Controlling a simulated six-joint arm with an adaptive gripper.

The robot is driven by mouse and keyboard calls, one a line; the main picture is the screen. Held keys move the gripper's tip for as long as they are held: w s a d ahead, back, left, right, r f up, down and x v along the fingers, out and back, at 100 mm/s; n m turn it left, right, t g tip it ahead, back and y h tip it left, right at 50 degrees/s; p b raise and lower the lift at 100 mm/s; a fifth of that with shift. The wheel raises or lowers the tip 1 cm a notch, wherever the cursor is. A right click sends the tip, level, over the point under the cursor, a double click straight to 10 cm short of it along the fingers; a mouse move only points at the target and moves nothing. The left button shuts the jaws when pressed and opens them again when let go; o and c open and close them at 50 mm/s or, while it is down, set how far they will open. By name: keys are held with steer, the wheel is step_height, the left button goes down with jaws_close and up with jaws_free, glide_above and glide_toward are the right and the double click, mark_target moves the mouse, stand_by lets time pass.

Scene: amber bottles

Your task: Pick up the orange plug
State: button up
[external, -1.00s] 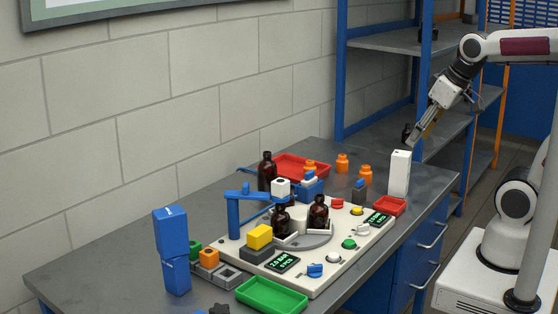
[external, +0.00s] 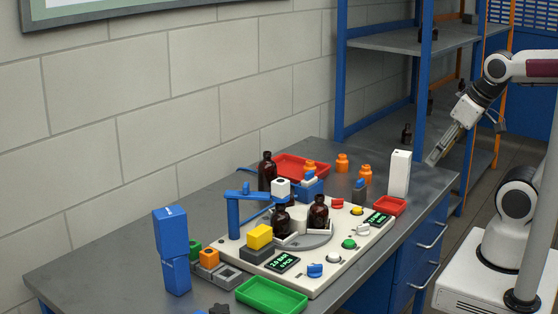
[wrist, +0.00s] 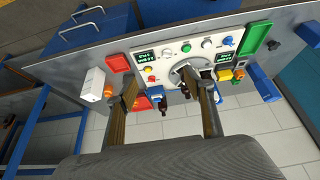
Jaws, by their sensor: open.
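The orange plug (external: 208,258) is a small orange block at the front left of the table in the external view, in a row with a green block (external: 193,248) and a grey square socket (external: 226,278). In the wrist view the orange plug (wrist: 238,74) is small, to the right of the round plate. My gripper (external: 432,161) is open and empty at the table's right end, far from the plug. In the wrist view my gripper (wrist: 163,84) shows two fingers spread apart with nothing held between them.
A tall white box (external: 399,173) stands near my gripper. A white panel (external: 335,262) with dark bottles (external: 319,212), a blue arm and buttons fills the middle. A green tray (external: 271,294) lies in front; orange bottles (external: 342,162) stand behind.

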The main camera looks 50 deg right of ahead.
steer(key=shift+w+d, duration=0.1)
steer(key=n+g+h, duration=0.3)
steer(key=n+h, duration=0.6)
steer(key=n, duration=1.1)
glide_above(371, 176)
steer(key=s+a, duration=0.2)
steer(key=a, duration=0.2)
steer(key=f, duration=2.2)
steer(key=shift+w+a+f, duration=0.1)
steer(key=shift+w+a, duration=0.05)
steer(key=shift+w, duration=0.05)
steer(key=shift+w+d+f+n, duration=0.25)
steer(key=shift+f+n, duration=0.15)
steer(key=shift+f, duration=0.2)
